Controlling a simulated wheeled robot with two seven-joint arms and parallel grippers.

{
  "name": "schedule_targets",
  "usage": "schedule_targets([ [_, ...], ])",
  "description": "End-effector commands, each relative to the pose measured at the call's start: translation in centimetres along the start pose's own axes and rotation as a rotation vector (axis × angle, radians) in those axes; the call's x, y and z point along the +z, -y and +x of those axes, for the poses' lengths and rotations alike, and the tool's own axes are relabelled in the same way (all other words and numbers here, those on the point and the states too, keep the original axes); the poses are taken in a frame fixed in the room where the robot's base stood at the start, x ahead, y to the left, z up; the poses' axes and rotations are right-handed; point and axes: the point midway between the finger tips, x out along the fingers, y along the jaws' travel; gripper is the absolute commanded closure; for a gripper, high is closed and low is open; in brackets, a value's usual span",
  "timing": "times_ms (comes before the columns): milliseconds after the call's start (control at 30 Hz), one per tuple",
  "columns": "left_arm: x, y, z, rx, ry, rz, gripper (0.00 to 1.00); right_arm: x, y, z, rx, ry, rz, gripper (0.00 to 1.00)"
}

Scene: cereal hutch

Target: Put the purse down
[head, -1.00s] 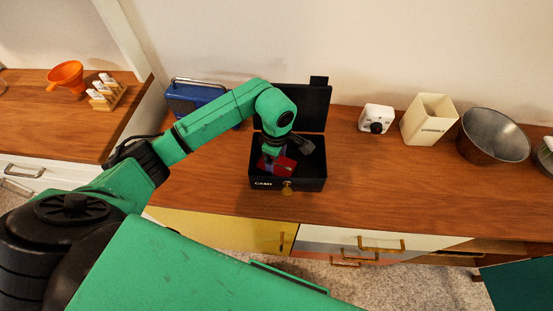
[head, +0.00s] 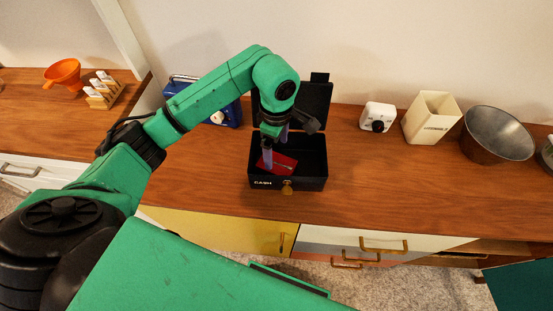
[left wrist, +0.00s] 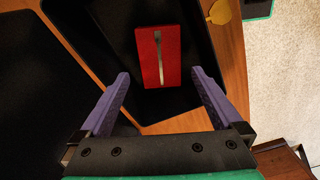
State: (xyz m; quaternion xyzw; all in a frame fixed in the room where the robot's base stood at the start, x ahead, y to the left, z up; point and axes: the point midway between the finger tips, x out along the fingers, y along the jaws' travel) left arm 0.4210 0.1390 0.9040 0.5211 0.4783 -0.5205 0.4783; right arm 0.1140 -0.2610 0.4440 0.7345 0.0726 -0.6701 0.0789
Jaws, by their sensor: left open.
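The red purse (head: 280,163) lies flat inside the open black cash box (head: 310,184), toward its left side. It also shows in the left wrist view (left wrist: 171,62), with a pale metal strip along its middle. My left gripper (head: 275,149) is above the box, pointing down. Its two purple fingers (left wrist: 160,98) are spread wide, with nothing between them, and the purse lies beyond the tips. My right gripper is not seen in these views.
The box's raised lid (head: 310,103) stands behind it. A blue radio (head: 225,113) is at left. A white camera-like object (head: 377,116), a cream container (head: 431,117) and a metal bucket (head: 496,134) stand at right. The counter (head: 390,180) in front is clear.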

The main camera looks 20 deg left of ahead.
Motion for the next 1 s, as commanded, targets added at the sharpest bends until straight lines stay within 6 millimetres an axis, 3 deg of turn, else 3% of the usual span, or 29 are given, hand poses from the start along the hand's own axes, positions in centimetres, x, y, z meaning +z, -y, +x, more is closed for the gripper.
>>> schedule_targets([
  [200, 0.0, -0.1, -4.6, 0.004, -0.001, 0.001, 0.00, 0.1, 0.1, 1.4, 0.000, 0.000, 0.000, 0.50],
  [300, 0.0, 0.0, -5.6, 0.001, -0.001, 0.000, 0.00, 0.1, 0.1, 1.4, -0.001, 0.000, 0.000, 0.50],
  [767, 0.0, 0.0, -5.8, -0.001, 0.000, 0.001, 0.00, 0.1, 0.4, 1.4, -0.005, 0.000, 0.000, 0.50],
  [867, 0.0, 0.0, -6.5, 0.000, 0.000, 0.001, 0.00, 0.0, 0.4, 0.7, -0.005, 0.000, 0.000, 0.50],
  [1000, 0.0, 0.0, -9.7, 0.000, 0.000, 0.001, 0.00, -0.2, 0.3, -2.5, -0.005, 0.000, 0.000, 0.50],
])
